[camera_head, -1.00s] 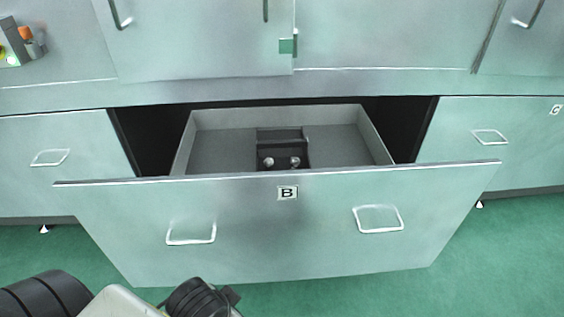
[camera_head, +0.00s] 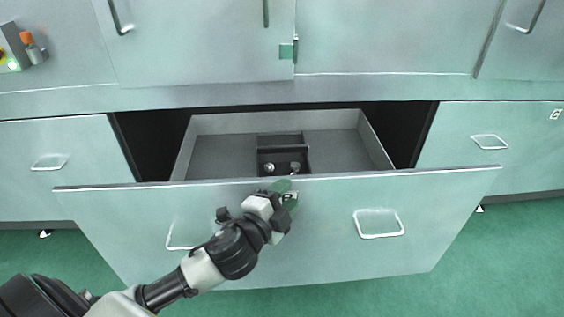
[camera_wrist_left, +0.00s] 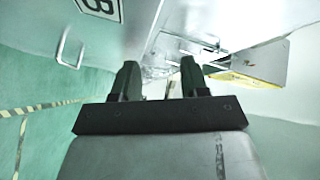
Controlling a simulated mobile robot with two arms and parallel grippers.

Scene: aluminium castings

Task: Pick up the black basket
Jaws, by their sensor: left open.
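The black basket (camera_head: 282,141) sits inside the open drawer, near its middle, with two round metal parts (camera_head: 270,168) in its front portion. The drawer front hides its lowest part. My left gripper (camera_head: 286,190) is in front of the drawer front, just below its top edge and over the B label. It is apart from the basket. In the left wrist view its two dark fingers (camera_wrist_left: 158,80) stand apart with nothing between them. My right gripper is not in view.
The pulled-out drawer (camera_head: 340,185) has a raised top edge between my left gripper and the basket. The tray floor (camera_head: 345,148) beside the basket is bare. Closed cabinet doors (camera_head: 200,40) stand above and behind. A small box with coloured items (camera_head: 28,45) is at upper left.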

